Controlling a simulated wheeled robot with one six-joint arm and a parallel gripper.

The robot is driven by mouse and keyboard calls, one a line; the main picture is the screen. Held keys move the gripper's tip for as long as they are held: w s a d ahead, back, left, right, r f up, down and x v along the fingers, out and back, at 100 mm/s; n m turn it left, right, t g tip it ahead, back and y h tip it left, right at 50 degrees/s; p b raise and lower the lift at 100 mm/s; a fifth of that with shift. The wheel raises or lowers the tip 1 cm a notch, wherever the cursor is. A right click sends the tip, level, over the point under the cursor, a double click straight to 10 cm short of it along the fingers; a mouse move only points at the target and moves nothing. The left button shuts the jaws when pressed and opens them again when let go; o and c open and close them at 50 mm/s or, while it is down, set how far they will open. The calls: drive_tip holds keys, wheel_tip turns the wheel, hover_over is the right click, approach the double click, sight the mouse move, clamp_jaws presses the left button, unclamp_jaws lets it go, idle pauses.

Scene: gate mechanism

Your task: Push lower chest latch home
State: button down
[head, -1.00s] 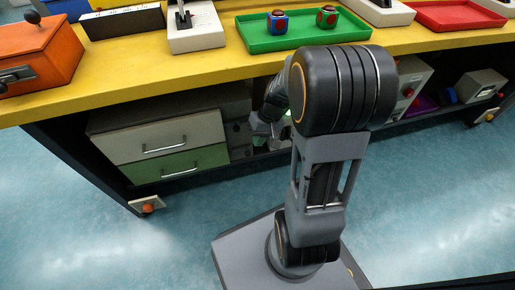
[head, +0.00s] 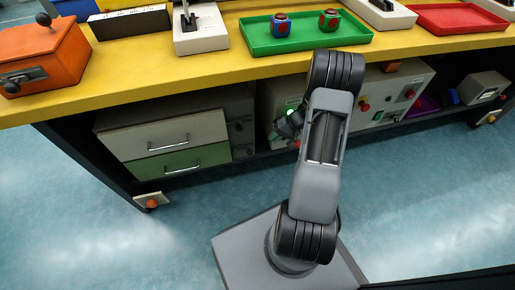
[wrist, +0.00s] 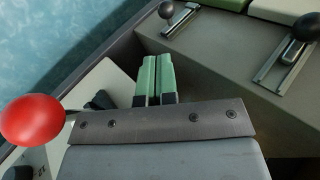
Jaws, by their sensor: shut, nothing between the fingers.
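The chest (head: 165,135) stands on the low shelf at left in the head view, with a cream drawer above a green drawer. Its grey side panel fills the upper right of the wrist view. The lower latch (wrist: 184,22), a metal slide with a dark ball knob, is beside the green drawer edge. The upper latch (wrist: 284,62) is similar, farther right. My gripper (wrist: 157,58) has its green fingers together and empty, beside the side panel and apart from both latches. In the head view the wrist is beside the chest, and the fingertips are hard to make out.
A red ball knob (wrist: 32,120) on a pale box is close at left in the wrist view. A control box (head: 400,95) stands right of the chest under the yellow bench (head: 150,75). Open blue floor (head: 80,220) lies in front.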

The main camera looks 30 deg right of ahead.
sight(250, 150)
drive_tip(key=b+x, duration=0.4)
drive_tip(key=x, duration=0.6)
idle(0.4)
